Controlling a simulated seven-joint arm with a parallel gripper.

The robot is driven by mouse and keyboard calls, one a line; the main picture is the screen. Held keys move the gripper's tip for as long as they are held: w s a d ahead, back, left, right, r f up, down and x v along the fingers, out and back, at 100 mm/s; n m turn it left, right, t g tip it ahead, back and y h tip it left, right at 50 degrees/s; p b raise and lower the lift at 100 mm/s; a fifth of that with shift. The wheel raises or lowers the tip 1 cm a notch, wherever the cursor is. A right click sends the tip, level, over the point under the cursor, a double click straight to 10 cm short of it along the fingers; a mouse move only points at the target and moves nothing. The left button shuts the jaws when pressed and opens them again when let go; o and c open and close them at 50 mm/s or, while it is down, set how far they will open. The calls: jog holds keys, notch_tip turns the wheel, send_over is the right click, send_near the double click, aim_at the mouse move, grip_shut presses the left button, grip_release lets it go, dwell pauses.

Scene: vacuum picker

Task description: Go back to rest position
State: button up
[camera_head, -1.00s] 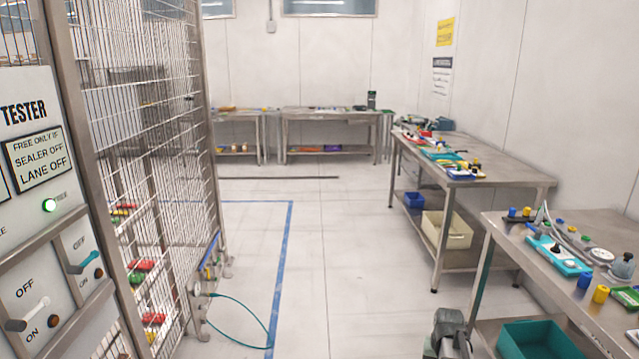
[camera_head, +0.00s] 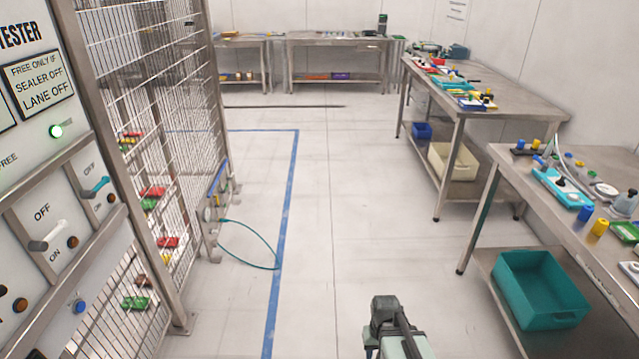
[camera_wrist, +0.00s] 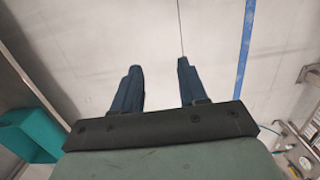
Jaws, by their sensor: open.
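My gripper (camera_wrist: 160,67) shows in the wrist view with two dark blue fingers apart and nothing between them. Pale floor and a thin floor seam lie beyond the fingertips. In the head view, a dark grey and pale green part of my arm stands at the bottom, right of the middle, over open floor. The fingers cannot be made out there. My gripper touches nothing that I can see.
A caged tester panel (camera_head: 40,180) with switches and a lit green lamp stands at left. A steel bench (camera_head: 510,165) with a teal bin (camera_head: 540,290) below is at right; another bench (camera_head: 540,105) stands behind. Blue tape (camera_head: 285,225) and a hose (camera_head: 245,262) lie on clear floor.

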jog(key=s+f+g, duration=0.3)
jog(key=s+f, duration=0.5)
jog(key=s, duration=0.5)
jog(key=s+f+g, duration=0.2)
jog(key=s+f, duration=0.5)
jog(key=s, duration=0.5)
jog(key=shift+s+f+g, duration=0.35)
jog(key=shift+s+g, duration=0.05)
